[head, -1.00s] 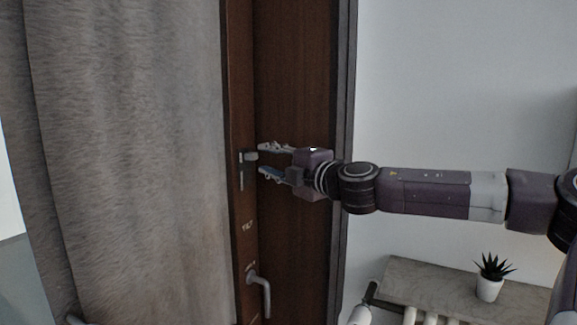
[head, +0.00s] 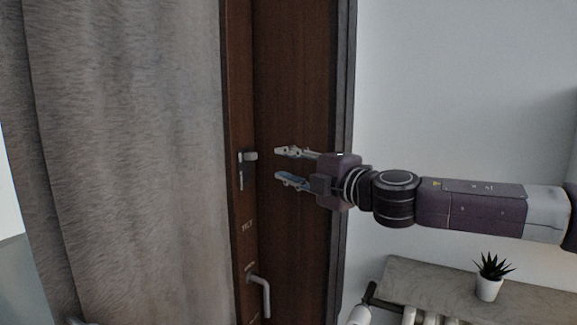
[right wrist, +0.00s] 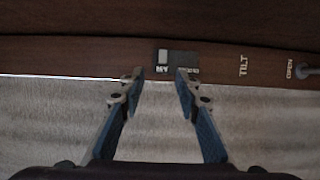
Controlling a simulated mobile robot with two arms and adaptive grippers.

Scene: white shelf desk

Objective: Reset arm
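My right gripper (head: 285,166) reaches in from the right in the head view. Its two fingers are apart with nothing between them, and it stands clear to the right of the small latch knob (head: 250,156) on the dark wooden frame. In the right wrist view the open fingers (right wrist: 160,85) point towards the wooden frame, with the latch plate (right wrist: 177,60) seen beyond their tips. My left gripper is not in view.
A grey curtain (head: 130,160) hangs at the left. A lever handle (head: 262,292) sits lower on the wooden frame (head: 300,80). At the lower right, a potted plant (head: 489,285) stands on a stone-like ledge (head: 420,281) above a white radiator (head: 425,317). The wall above is bare.

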